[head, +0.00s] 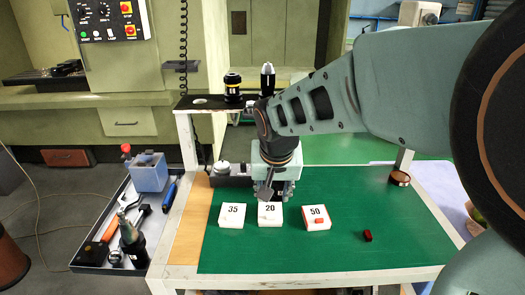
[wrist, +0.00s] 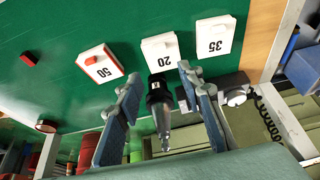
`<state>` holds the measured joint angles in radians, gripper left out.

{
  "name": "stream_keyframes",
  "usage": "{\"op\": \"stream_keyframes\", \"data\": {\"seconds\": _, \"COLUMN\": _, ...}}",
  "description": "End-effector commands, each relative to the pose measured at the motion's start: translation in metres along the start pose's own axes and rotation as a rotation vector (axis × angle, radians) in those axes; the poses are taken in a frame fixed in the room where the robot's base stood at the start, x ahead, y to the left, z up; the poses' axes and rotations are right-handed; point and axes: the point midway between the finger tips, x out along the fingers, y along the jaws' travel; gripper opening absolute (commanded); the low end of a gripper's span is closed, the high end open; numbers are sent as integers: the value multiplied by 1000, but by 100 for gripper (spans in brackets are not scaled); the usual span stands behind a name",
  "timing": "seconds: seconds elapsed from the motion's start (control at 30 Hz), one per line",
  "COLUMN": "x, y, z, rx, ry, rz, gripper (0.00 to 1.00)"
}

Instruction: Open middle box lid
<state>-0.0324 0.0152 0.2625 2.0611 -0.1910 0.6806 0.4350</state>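The middle box (head: 270,219) is a low white box marked 20, lying on the green mat between the boxes marked 35 and 50. Its top looks closed. It also shows in the wrist view (wrist: 158,46), upside down. My gripper (head: 276,190) is just behind and above this box and hides part of its rear edge in the head view. In the wrist view my gripper (wrist: 159,74) has its two fingers well apart. A black and silver tool holder (wrist: 160,105) shows between them; whether it stands beyond them is unclear, and no finger visibly touches it.
The 35 box (head: 232,221) is close on the left. The 50 box (head: 316,222), with a red piece (head: 320,221) on it, is on the right. Another red block (head: 367,235) lies farther right. The green mat (head: 300,256) is clear in front. A tool tray (head: 100,255) hangs at left.

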Motion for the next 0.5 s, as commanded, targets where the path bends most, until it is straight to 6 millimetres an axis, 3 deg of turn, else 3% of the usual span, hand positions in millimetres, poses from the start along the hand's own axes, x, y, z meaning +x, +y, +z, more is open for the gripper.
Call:
{"op": "stream_keyframes", "data": {"seconds": 0.23, "x": 16, "y": -3, "z": 10, "rx": 3, "ry": -23, "rz": 11, "gripper": 35}}
{"op": "stream_keyframes", "data": {"seconds": 0.5, "x": 66, "y": -3, "z": 12, "rx": 2, "ry": -23, "rz": 8, "gripper": 35}}
